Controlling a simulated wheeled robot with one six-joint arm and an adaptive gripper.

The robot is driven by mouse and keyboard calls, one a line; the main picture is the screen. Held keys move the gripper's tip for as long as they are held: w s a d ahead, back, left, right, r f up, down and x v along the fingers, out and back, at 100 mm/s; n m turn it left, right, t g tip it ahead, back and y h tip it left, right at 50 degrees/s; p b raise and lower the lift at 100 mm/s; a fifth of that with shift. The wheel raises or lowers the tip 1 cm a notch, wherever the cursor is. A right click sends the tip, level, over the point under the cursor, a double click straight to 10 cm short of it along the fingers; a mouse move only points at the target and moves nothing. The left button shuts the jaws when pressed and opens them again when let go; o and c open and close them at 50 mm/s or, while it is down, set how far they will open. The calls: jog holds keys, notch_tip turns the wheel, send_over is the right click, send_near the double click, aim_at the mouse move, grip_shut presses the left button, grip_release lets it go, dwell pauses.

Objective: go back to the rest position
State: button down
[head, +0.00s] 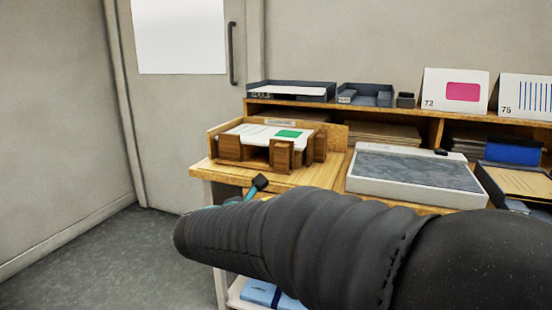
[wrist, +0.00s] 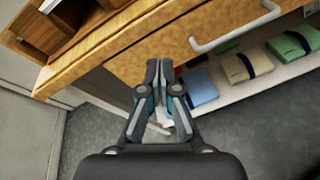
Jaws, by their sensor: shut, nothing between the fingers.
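My gripper (wrist: 159,82) is shut and empty in the wrist view, its two fingertips together. It points toward the front edge of the wooden table (wrist: 90,67), with the grey floor below. In the head view my dark arm crosses the lower right, in front of the table (head: 308,177). Most of the gripper is hidden behind the arm there; only a small dark tip shows above it, near the table's front edge.
A wooden holder (head: 230,150) with papers stands at the table's left end. A grey-topped white board (head: 415,169) lies to its right. Cards 72 (head: 455,92) and 75 (head: 526,97) stand on the shelf. Folded cloths (wrist: 242,67) lie below a drawer handle (wrist: 236,31). Floor at left is clear.

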jog(key=s+d+f+m+g+y, duration=0.1)
jog(key=s+d+f+m+g, duration=0.3)
jog(key=s+d+f+m, duration=0.25)
jog(key=s+d+f+m+g+y, duration=0.2)
jog(key=s+d+f+m+g, duration=0.25)
jog(key=s+m, duration=0.45)
jog(key=s+d+r+m+y, duration=0.2)
jog(key=s+d+m, duration=0.6)
jog(key=s, duration=0.5)
jog(key=shift+d+r+m+t+y+p, duration=0.4)
jog(key=shift+m+y, duration=0.2)
jog(key=shift+m, duration=0.65)
